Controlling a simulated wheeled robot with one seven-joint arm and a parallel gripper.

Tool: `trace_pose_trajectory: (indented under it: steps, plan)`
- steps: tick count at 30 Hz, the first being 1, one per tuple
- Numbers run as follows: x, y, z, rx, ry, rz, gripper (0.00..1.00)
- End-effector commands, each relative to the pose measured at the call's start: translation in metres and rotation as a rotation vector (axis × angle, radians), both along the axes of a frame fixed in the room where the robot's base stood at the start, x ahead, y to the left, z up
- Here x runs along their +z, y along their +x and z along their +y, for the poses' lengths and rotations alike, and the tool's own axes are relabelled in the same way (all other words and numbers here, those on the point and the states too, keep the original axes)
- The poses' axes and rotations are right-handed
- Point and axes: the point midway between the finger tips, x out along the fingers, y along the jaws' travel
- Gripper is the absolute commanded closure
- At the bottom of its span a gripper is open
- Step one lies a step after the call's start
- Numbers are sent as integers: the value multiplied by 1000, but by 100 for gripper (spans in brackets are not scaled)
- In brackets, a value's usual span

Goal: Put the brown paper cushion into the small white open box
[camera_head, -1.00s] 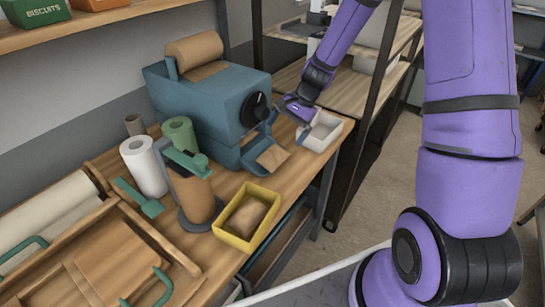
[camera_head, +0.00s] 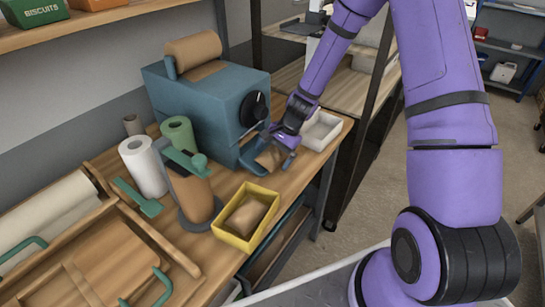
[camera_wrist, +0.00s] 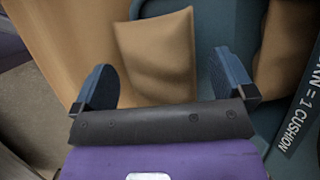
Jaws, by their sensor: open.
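A brown paper cushion (camera_wrist: 155,45) lies in the blue outlet tray (camera_head: 247,158) of the blue machine. In the head view the cushion (camera_head: 268,158) is partly hidden by my gripper (camera_head: 277,146). In the wrist view my gripper (camera_wrist: 166,85) is open, with its two blue fingers spread wide on either side of the cushion's near end; I cannot tell whether they touch it. The small white open box (camera_head: 322,130) stands just right of the gripper at the bench's corner, partly hidden behind the gripper and apparently empty.
The blue machine (camera_head: 205,95) stands close behind the tray. A yellow box (camera_head: 229,239) holding another brown cushion (camera_head: 247,214) stands nearer on the wooden bench. A green-handled dispenser (camera_head: 193,190) and paper rolls (camera_head: 143,167) stand to the left. A dark rack post (camera_head: 366,120) rises right of the white box.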

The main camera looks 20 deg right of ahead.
Motion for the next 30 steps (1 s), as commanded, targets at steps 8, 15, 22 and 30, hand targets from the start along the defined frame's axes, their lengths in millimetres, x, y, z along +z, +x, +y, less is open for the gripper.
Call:
trace_pose_trajectory:
  steps: [8, 15, 22, 30]
  plan:
    - [0, 0, 0, 0, 0, 0, 0]
    - [-1, 0, 0, 1, 0, 0, 18]
    - [-1, 0, 0, 1, 0, 0, 54]
    - [1, 0, 0, 1, -1, -1, 54]
